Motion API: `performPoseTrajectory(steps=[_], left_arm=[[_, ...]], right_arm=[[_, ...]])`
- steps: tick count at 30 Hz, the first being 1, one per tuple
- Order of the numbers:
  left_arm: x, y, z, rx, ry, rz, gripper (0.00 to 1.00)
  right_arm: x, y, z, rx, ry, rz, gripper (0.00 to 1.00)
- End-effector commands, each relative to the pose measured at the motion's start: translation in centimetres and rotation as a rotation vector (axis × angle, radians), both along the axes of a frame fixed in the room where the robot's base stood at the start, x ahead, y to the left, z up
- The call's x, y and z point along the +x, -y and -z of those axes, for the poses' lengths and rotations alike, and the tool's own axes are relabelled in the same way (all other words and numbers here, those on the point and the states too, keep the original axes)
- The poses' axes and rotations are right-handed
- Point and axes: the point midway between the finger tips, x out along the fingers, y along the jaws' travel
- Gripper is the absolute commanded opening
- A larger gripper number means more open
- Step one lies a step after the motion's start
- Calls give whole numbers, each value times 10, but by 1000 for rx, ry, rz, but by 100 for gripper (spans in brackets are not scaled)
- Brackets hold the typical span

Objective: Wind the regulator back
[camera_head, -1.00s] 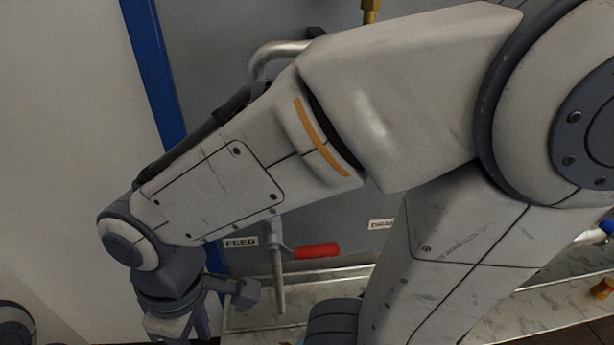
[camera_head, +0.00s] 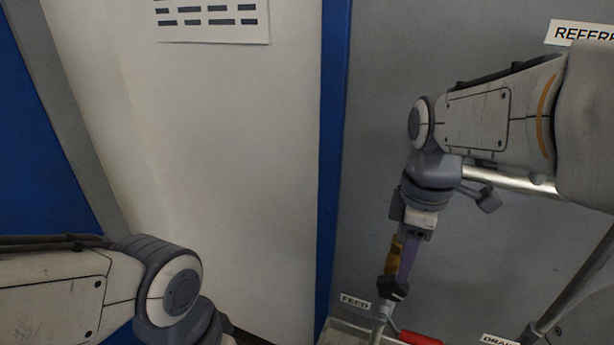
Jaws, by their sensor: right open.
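My right arm reaches in from the right, and its gripper (camera_head: 399,268) points down near the pipe at the FEED label. It is open, with a purple finger beside a yellow part (camera_head: 393,256) and a black knob-like part (camera_head: 394,288) on top of the pipe (camera_head: 381,322). I cannot tell whether the finger touches them, or which part is the regulator. My left arm comes in at the lower left; its wrist shows, but its gripper is out of the frame.
A red lever handle (camera_head: 420,339) sits low, right of the FEED label (camera_head: 355,302). A DRAIN label (camera_head: 499,341) is at the bottom edge. A metal pipe (camera_head: 508,180) runs behind my right arm. A blue post (camera_head: 333,150) stands beside a pale wall (camera_head: 220,130).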

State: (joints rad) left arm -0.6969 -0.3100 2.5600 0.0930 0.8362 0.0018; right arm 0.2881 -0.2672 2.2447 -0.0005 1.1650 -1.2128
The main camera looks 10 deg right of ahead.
Motion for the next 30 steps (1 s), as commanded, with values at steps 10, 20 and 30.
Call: performPoseTrajectory(steps=[10,20,30], left_arm=[[0,0,-2,0,0,0,59],[0,0,-2,0,0,0,59],[0,0,-3,0,0,0,59]], right_arm=[[-1,-1,52,1,-2,0,41],[0,-1,58,0,1,0,41],[0,-1,58,-1,-1,0,0]])
